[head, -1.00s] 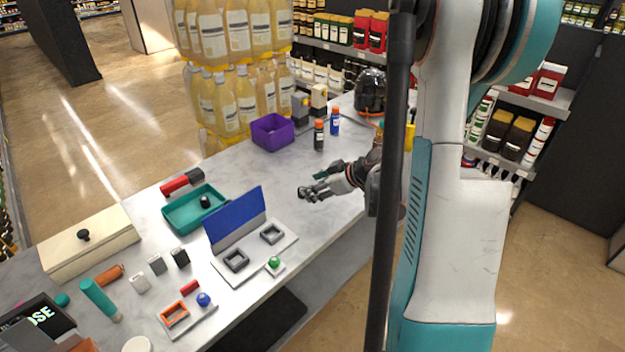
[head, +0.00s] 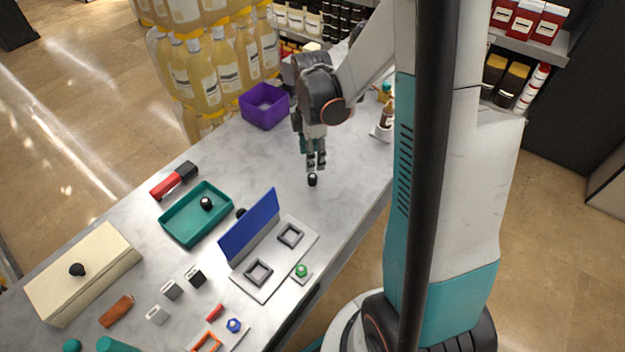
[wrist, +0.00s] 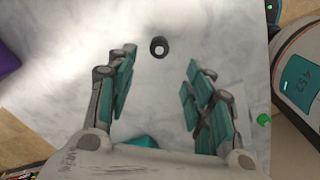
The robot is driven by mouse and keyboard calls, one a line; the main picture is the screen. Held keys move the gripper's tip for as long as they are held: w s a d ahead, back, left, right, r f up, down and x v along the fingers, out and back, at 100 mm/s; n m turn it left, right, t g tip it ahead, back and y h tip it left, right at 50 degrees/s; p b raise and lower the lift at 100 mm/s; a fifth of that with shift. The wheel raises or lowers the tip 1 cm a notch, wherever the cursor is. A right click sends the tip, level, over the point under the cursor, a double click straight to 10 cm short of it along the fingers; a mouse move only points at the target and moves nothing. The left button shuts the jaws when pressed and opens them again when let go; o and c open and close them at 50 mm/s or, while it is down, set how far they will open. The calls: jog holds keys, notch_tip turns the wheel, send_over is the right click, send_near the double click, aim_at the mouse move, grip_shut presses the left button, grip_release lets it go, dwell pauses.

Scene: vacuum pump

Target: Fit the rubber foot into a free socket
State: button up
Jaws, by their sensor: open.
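A small black rubber foot (head: 312,180) stands on the marble counter just below my gripper (head: 316,164). My gripper (wrist: 161,75) is open and empty, pointing down. Another black foot-like piece (head: 206,203) is in the teal tray (head: 166,220). A dark round piece (head: 241,213) is partly hidden behind the blue panel (head: 247,229). Two grey square sockets, one far (head: 290,235) and one near (head: 258,272), sit on a light plate (head: 266,291); both look empty.
A green button (head: 302,271) sits by the plate's right edge. A purple bin (head: 264,106) and shrink-wrapped bottles stand behind. A brown bottle (head: 387,115) stands right. The counter around the foot is clear.

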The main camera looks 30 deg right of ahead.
aim_at(312, 176)
notch_tip(312, 176, down, 8)
jog(key=b, duration=0.2)
jog(key=shift+w+d+f+b, duration=0.1)
jog(key=shift+b, duration=0.25)
jog(key=shift+c, duration=0.6)
grip_shut()
jog(key=shift+r, duration=0.2)
notch_tip(312, 176, up, 20)
jog(key=p, duration=0.6)
jog(key=w+a+f+m+b, duration=0.1)
jog(key=a+f+m, duration=0.3)
jog(key=f, duration=0.2)
jog(key=w+a+f+m+b, duration=0.2)
jog(key=a+f+m, duration=0.3)
jog(key=f, duration=0.1)
jog(key=w+a+f+m+b, duration=0.1)
jog(key=a+f+m+b, duration=0.1)
jog(key=a+f+m, duration=0.3)
jog(key=shift+w+a+f, duration=0.15)
jog(key=shift+f, duration=0.6)
